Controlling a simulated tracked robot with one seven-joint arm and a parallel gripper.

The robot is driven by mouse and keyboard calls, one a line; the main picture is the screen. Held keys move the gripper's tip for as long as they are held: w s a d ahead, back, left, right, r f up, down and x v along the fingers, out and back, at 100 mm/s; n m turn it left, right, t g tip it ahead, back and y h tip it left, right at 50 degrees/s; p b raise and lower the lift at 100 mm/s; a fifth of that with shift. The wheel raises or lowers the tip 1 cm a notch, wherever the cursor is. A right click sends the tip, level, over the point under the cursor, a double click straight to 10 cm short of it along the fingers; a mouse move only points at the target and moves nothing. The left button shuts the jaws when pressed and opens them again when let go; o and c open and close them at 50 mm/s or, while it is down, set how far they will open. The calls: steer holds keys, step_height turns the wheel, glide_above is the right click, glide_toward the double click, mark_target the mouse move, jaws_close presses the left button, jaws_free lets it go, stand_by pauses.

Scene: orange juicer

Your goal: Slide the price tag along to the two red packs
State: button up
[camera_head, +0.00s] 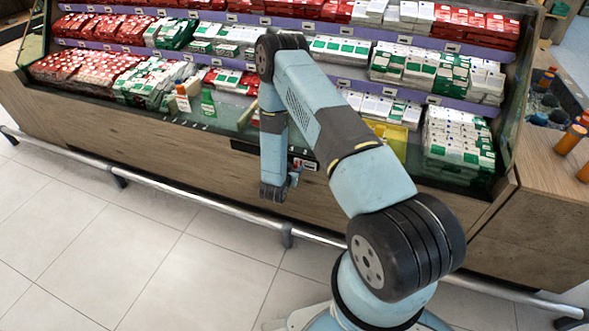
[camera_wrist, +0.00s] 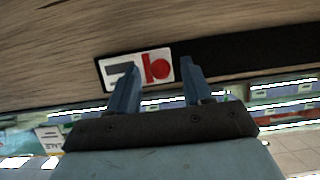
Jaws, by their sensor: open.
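The price tag (camera_wrist: 139,70) is a small white card with a dark edge, a grey mark and a red mark. In the wrist view it sits at the left end of a dark strip on the wooden counter front. My gripper (camera_wrist: 158,66) is open, its two fingers reaching toward the tag, one near each side. I cannot tell whether they touch it. In the head view my gripper (camera_head: 293,180) is low at the counter front, just below the tag (camera_head: 303,163). Red packs (camera_head: 228,77) lie on the lower shelf; I cannot tell which two are meant.
The dark strip (camera_head: 255,149) runs left from the tag in the head view. Shelves of red, green and white packs rise behind. A metal rail (camera_head: 200,205) runs low along the counter.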

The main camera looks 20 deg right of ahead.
steer(key=shift+w+f, duration=0.1)
steer(key=shift+w, duration=0.05)
jaws_close()
stand_by(0.4)
steer(key=shift+d, duration=0.1)
